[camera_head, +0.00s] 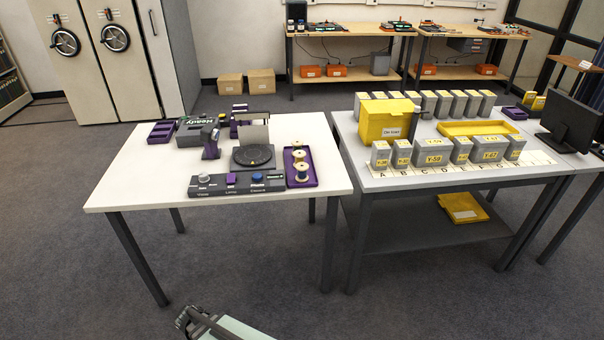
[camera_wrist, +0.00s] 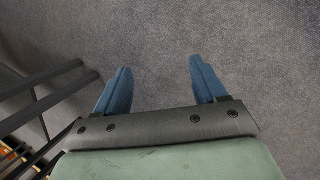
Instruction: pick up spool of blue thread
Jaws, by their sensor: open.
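A purple tray (camera_head: 309,176) on the white table holds a short row of spools (camera_head: 299,166). They look cream or pale yellow; I cannot make out blue thread on any of them. My gripper (camera_wrist: 158,66) shows in the wrist view with its two blue fingers spread apart and only grey carpet between them. In the head view, my pale green wrist part shows at the bottom edge, low in front of the white table and well away from the spools.
A control panel (camera_head: 238,186) with knobs and a round black turntable (camera_head: 253,156) stand left of the tray. The right table carries grey boxes (camera_head: 434,154) and a yellow box (camera_head: 385,121). Table legs show at left in the wrist view. The carpet in front is clear.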

